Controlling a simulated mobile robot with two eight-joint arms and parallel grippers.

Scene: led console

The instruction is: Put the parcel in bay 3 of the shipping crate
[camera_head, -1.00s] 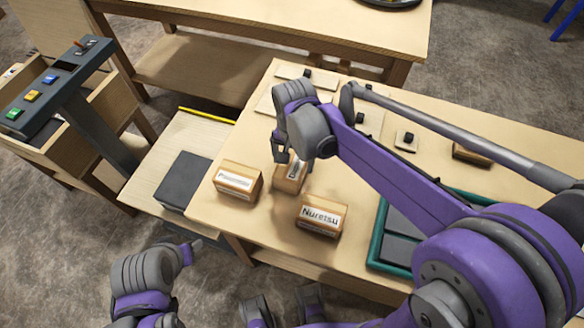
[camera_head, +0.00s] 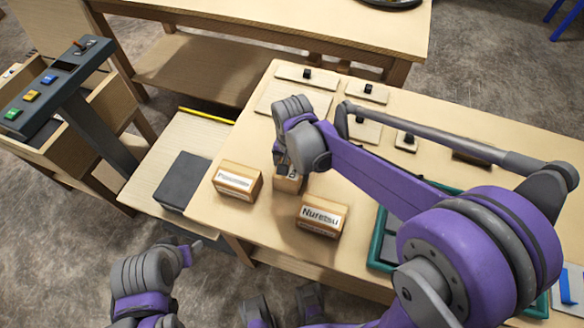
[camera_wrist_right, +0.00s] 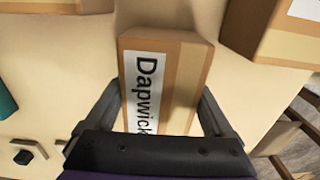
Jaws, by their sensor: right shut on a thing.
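My right gripper (camera_head: 284,170) comes down over a small brown parcel (camera_head: 289,184) on the table, and its hand hides most of it in the head view. In the right wrist view the parcel (camera_wrist_right: 178,62) reads "Dapwick", with a finger on each side; the gripper (camera_wrist_right: 163,98) is shut on it. A teal-rimmed crate (camera_head: 375,246) with dark bays lies right of the parcels, partly hidden behind my right arm; no bay numbers are readable. My left gripper (camera_head: 192,248) is at the lower left, away from the table; its jaw opening is unclear.
Two other brown parcels flank the held one: one at left (camera_head: 236,182) and one labelled "Nuretsu" (camera_head: 320,216) at right front. Flat plates with black knobs (camera_head: 367,92) lie towards the back. A dark box (camera_head: 183,181) sits on a lower surface left of the table.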

